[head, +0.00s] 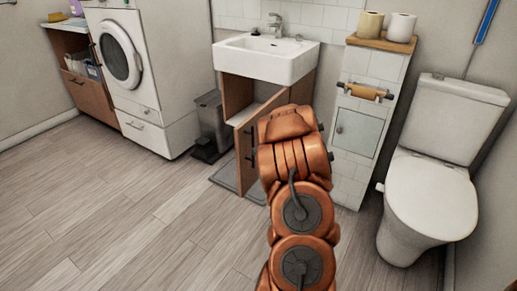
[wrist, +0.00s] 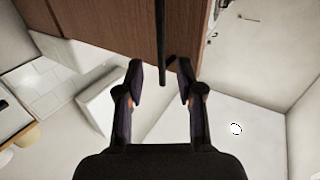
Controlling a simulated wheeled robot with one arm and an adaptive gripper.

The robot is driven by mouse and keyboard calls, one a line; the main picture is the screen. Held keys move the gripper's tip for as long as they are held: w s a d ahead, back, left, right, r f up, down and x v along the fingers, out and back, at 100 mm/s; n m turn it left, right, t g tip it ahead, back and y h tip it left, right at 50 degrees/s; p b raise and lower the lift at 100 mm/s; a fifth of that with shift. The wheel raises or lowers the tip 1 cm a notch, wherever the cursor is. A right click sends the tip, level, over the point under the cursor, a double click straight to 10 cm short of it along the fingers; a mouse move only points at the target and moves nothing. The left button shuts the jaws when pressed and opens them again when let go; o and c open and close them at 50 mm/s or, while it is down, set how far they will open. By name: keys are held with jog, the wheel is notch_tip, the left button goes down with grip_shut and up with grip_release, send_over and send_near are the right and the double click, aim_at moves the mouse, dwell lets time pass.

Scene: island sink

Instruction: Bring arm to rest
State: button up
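My arm, orange with dark joint caps, reaches up the middle of the head view toward the sink cabinet; my gripper is hidden behind it there. In the wrist view my gripper (wrist: 160,82) has its two dark fingers apart, with nothing held between them. A black bar handle (wrist: 161,40) on a brown wooden door (wrist: 110,22) shows just beyond and between the fingertips. I cannot tell whether the fingers touch it. In the head view the cabinet door (head: 251,138) under the white sink (head: 266,57) stands open.
A toilet (head: 428,205) and a tiled pillar with a small grey door (head: 356,134) stand to the right. A grey bin (head: 212,120) and a washing machine (head: 119,50) are to the left. The wooden floor (head: 110,215) at front left is clear.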

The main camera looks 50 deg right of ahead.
dwell(0.6)
jog(key=w+a+r+n+g+p, duration=0.1)
jog(key=w+a+r+g+p, duration=0.15)
jog(key=a+r+p, duration=0.35)
jog(key=w+a+r+g+p, duration=0.1)
jog(key=a+r+g+p, duration=0.1)
jog(key=r+g+p, duration=0.4)
jog(key=s+a+r+g+y+p, duration=0.1)
jog(key=s+a+r+p, duration=0.2)
jog(key=a+r, duration=0.3)
jog(key=s+a+r+g+y+p, duration=0.25)
jog(key=s+a+r, duration=0.2)
jog(key=a, duration=0.35)
jog(key=s+a+r+n+g+y+p, duration=0.2)
jog(key=s+a+r+p, duration=0.3)
jog(key=s+a, duration=0.6)
jog(key=s+a+r+n+g+y+p, duration=0.1)
jog(key=s+a+r+g+p, duration=0.3)
jog(key=s+a+r, duration=0.5)
jog(key=s+a+y, duration=0.1)
jog(key=s+a, duration=0.2)
jog(key=shift+n+p, duration=0.35)
jog(key=shift+n, duration=0.05)
jog(key=shift+d, duration=0.1)
